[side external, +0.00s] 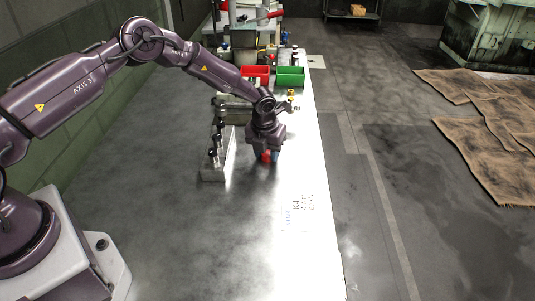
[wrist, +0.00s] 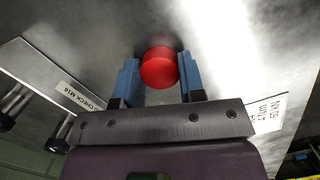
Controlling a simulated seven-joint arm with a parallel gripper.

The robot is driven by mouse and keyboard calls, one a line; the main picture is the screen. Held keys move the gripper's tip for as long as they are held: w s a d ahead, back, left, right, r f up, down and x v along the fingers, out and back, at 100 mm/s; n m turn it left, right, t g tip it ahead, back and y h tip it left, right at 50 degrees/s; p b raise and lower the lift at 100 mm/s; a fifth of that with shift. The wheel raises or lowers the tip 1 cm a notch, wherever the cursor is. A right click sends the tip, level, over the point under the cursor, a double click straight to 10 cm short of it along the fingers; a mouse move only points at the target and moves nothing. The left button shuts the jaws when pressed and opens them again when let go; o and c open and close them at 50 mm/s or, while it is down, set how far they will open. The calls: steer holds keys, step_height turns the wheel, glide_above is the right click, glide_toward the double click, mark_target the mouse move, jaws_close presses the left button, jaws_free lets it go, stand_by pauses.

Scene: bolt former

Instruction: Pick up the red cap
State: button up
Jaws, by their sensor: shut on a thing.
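The red cap (wrist: 159,68) is round and sits between the two blue fingers of my gripper (wrist: 158,80) in the wrist view. The fingers are shut on its sides, near their tips. In the side external view the red cap (side external: 267,156) shows as a small red spot under my gripper (side external: 269,158), close above or on the grey metal table (side external: 150,140). I cannot tell whether the cap touches the table.
Left of my gripper stands a metal block with several dark bolts (side external: 214,150); its plate reads CHECK M16 (wrist: 80,95). A red bin (side external: 256,72) and a green bin (side external: 290,77) stand behind. A white printed sheet (side external: 299,212) lies in front. The table's near part is clear.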

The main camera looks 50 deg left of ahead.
mark_target(268, 152)
steer(key=shift+r, duration=0.5)
step_height(268, 152, up, 3)
steer(key=shift+s+f, duration=0.1)
steer(key=shift+f, duration=0.1)
steer(key=s+r, duration=0.9)
steer(key=s, duration=0.4)
steer(key=shift+s+d+r, duration=0.2)
steer(key=shift+s+d, duration=0.2)
steer(key=shift+d, duration=0.05)
steer(key=shift+a, duration=0.1)
steer(key=a, duration=0.5)
steer(key=shift+w+a+r, duration=0.2)
steer(key=shift+a+r, duration=0.05)
steer(key=shift+a, duration=0.05)
steer(key=shift+a+f, duration=0.1)
steer(key=shift+a, duration=0.1)
steer(key=shift+f, duration=2.35)
